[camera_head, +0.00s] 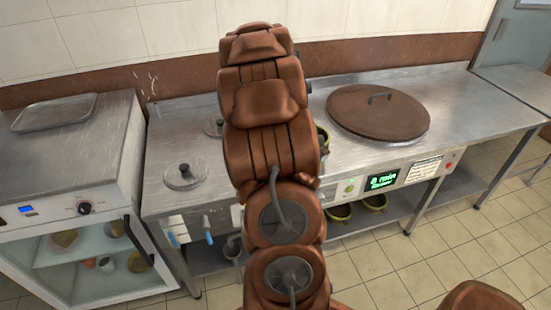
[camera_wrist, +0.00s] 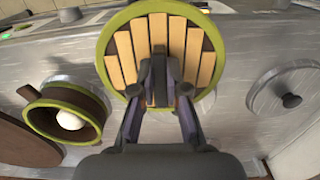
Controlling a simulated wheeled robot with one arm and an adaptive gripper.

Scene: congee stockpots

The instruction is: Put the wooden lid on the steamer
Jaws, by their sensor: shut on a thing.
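The wooden lid (camera_wrist: 125,55), a round disc of pale slats with a green rim, is at the top middle of the wrist view. My gripper (camera_wrist: 160,95) is shut on it, with the fingers at its centre. The steamer (camera_wrist: 38,133), round and dark brown with a green rim, stands on the counter left of the lid in the wrist view. It is uncovered and a white round bun (camera_wrist: 70,120) shows inside. In the head view my arm hides the gripper, the lid and most of the steamer; only a sliver of what seems the steamer (camera_head: 324,140) shows.
The steel counter (camera_head: 470,108) carries a large brown cover (camera_head: 360,118) with a metal handle. Small metal lids (camera_head: 185,176) with black knobs lie left of my arm. A glass-fronted cabinet (camera_head: 70,165) stands at the left. Green-rimmed bowls (camera_head: 375,203) sit on the lower shelf.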

